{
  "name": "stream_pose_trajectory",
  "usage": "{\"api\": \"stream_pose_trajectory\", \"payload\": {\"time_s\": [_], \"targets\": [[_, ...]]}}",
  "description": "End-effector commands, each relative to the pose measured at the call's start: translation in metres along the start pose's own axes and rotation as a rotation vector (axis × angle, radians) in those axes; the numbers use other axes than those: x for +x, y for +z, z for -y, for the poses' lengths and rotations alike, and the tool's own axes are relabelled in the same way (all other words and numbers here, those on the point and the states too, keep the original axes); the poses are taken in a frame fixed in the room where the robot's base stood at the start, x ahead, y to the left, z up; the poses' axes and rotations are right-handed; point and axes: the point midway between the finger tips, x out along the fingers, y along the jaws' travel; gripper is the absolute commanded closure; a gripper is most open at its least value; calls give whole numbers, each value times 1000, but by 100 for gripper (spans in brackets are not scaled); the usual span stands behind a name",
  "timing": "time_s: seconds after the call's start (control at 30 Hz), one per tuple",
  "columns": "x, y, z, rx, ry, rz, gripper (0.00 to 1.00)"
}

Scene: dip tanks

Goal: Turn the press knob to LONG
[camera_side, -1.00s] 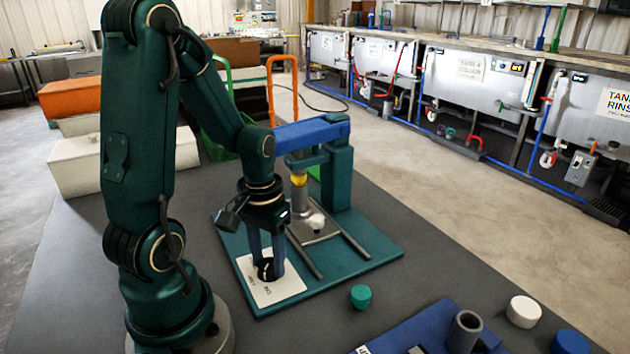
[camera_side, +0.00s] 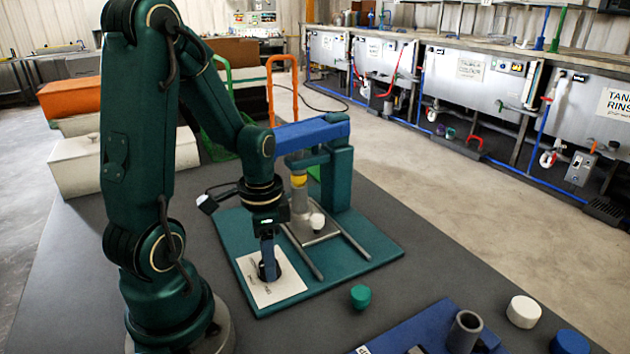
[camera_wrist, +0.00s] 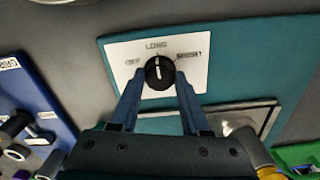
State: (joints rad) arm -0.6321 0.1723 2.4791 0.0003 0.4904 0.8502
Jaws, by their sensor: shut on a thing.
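The press knob (camera_wrist: 159,73) is round and black with a white pointer line. It sits on a white label plate (camera_wrist: 198,50) marked OFF at left, LONG at top and SHORT at right in the wrist view. The pointer line stands close to upright there, toward LONG. My gripper (camera_wrist: 160,80) has one blue finger on each side of the knob and is shut on it. In the side view my gripper (camera_side: 268,272) points straight down at the plate, and its fingers hide much of the knob (camera_side: 262,271).
The press (camera_side: 342,180), with a blue top arm, stands behind the plate on a teal base (camera_side: 375,240). A green cap (camera_side: 361,296) lies right of the base. A blue tray (camera_side: 420,330) and a white cap (camera_side: 523,311) are at the front right.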

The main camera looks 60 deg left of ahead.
Motion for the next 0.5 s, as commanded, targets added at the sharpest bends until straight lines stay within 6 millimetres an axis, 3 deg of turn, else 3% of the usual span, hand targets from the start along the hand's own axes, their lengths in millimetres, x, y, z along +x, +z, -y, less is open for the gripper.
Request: {"api": "stream_pose_trajectory", "payload": {"time_s": [0.5], "targets": [[0, 0, 0, 44, 0, -1, 100]]}}
